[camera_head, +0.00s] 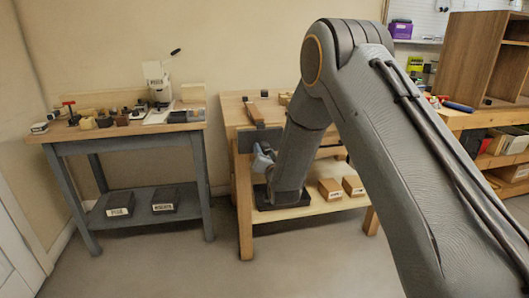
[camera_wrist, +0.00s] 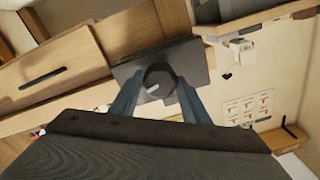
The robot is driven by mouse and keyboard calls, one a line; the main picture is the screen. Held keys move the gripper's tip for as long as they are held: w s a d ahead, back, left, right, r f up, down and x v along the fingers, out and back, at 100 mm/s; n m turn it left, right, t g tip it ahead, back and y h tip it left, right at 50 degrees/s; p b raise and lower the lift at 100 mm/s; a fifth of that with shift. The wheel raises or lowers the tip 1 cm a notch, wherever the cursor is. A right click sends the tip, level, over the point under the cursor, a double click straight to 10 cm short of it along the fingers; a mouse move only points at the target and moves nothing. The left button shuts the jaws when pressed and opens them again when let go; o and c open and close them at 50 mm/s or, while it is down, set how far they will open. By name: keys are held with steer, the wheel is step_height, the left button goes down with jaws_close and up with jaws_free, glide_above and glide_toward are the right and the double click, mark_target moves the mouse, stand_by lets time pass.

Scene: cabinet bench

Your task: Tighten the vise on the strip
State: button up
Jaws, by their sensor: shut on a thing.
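The vise (camera_head: 246,140) is a dark plate on the front of the middle wooden bench, and its plate (camera_wrist: 190,56) fills the centre of the wrist view. A round dark screw hub (camera_wrist: 158,76) with a pale mark stands out from it. My gripper (camera_wrist: 160,82) has one finger on each side of the hub and is shut on it. In the head view my gripper (camera_head: 263,156) is at the vise front, partly hidden by my arm. A reddish-brown strip (camera_head: 254,112) shows on the bench top just behind the vise; I cannot tell how firmly it is held.
The middle bench (camera_head: 233,108) has a lower shelf (camera_head: 300,209) with small labelled boxes (camera_head: 330,189). A blue-grey table (camera_head: 125,133) with many small items stands at the left. A wooden bench (camera_head: 470,119) is at the right. Floor between the left table and middle bench is clear.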

steer(key=shift+m, duration=0.5)
steer(key=m, duration=0.3)
steer(key=shift+m, duration=0.3)
steer(key=o, duration=0.9)
steer(key=shift+w, duration=0.1)
steer(key=shift+p+v, duration=1.3)
steer(key=shift+v, duration=2.25)
